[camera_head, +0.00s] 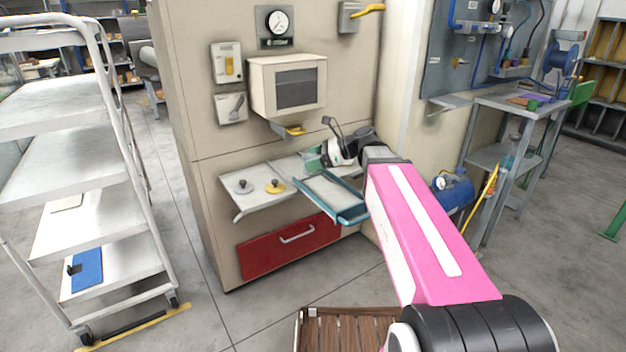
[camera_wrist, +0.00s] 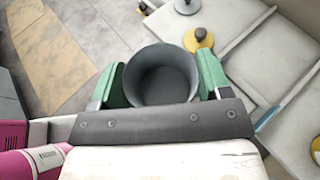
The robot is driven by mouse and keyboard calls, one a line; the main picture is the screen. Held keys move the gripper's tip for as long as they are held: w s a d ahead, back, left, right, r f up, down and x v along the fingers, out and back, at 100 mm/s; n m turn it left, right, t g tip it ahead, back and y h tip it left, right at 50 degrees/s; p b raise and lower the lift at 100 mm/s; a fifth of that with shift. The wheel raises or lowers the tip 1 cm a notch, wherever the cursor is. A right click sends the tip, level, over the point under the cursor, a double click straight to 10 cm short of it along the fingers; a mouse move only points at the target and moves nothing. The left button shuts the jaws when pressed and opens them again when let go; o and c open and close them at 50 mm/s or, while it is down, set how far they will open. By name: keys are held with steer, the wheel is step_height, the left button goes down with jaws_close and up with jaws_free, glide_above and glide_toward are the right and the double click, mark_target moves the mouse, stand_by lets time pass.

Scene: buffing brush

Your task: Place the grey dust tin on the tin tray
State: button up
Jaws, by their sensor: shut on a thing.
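The grey dust tin (camera_wrist: 162,78) is a round, open-topped cup, seen from above in the wrist view. My gripper (camera_wrist: 161,84) has green fingers on both sides of it and is shut on it. The tin looks empty inside. In the head view my gripper (camera_head: 316,158) is above the pale shelf at the machine, and my wrist hides the tin or leaves it too small to tell. A tray with a teal rim (camera_head: 352,215) and pale floor, likely the tin tray, juts from the shelf, below and right of my gripper. Its edge shows in the wrist view (camera_wrist: 266,119).
A grey-based knobbed piece (camera_head: 243,187) and a yellow-based knobbed piece (camera_head: 275,186) stand on the shelf left of the tray. A red drawer (camera_head: 290,245) is below. A box with a dark window (camera_head: 290,85) is on the panel above. A white trolley (camera_head: 85,150) stands left.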

steer(key=w+f, duration=0.2)
steer(key=w, duration=0.1)
steer(key=w+d+f, duration=0.1)
steer(key=w+f, duration=0.1)
steer(key=w, duration=0.2)
steer(key=w+f, duration=0.2)
steer(key=w, duration=0.1)
steer(key=shift+w+d+f, duration=0.2)
steer(key=shift+w+d, duration=0.05)
steer(key=shift+d, duration=0.15)
steer(key=shift+f, duration=2)
steer(key=o, duration=1)
steer(key=shift+f, duration=0.15)
steer(key=shift+d+r, duration=0.25)
steer(key=shift+d, duration=0.05)
steer(key=v, duration=1.1)
steer(key=shift+d+r, duration=0.15)
